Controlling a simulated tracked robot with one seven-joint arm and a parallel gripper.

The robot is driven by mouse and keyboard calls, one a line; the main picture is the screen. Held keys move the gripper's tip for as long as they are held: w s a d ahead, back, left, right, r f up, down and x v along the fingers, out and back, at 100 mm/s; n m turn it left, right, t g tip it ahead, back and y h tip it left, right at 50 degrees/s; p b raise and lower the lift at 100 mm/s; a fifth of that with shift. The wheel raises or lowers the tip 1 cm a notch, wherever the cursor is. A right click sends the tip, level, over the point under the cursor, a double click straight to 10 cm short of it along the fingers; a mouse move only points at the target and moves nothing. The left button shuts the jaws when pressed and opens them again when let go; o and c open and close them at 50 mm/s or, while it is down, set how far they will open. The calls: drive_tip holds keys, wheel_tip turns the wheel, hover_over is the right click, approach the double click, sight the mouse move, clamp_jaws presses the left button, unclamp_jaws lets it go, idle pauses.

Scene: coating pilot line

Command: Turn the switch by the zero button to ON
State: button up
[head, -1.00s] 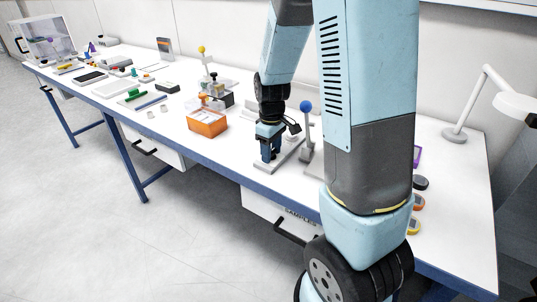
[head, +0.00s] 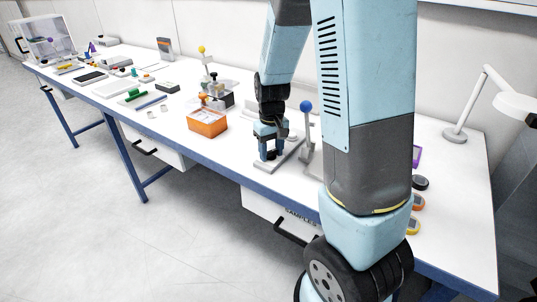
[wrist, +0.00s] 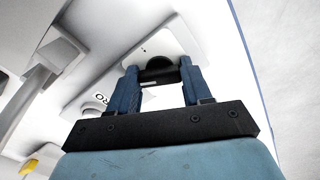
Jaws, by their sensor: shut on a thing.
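In the wrist view a round black switch knob (wrist: 158,64) sits between the blue fingers of my gripper (wrist: 159,70), which is shut on it. The knob is on a pale panel (wrist: 92,101), where part of a label reading "RO" shows left of the fingers. The zero button itself is hidden or cannot be made out. The ON mark cannot be read; a tiny dark mark shows beyond the knob. In the head view my gripper (head: 270,157) points down at the light grey panel (head: 290,157) near the bench's front edge; the knob is too small to tell there.
A lever with a blue ball (head: 306,106) stands close right of my gripper. An orange box (head: 207,122) lies to the left. A lamp (head: 457,133) stands at the far right. Small items fill the bench's left part. Open floor lies in front.

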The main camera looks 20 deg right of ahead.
drive_tip(key=m, duration=0.3)
drive_tip(key=shift+m, duration=0.3)
drive_tip(key=shift+a, duration=0.1)
drive_tip(key=shift+m, duration=1.1)
drive_tip(key=m, duration=0.5)
drive_tip(key=shift+m, duration=0.4)
drive_tip(key=o, duration=1.3)
drive_tip(key=shift+r, duration=0.1)
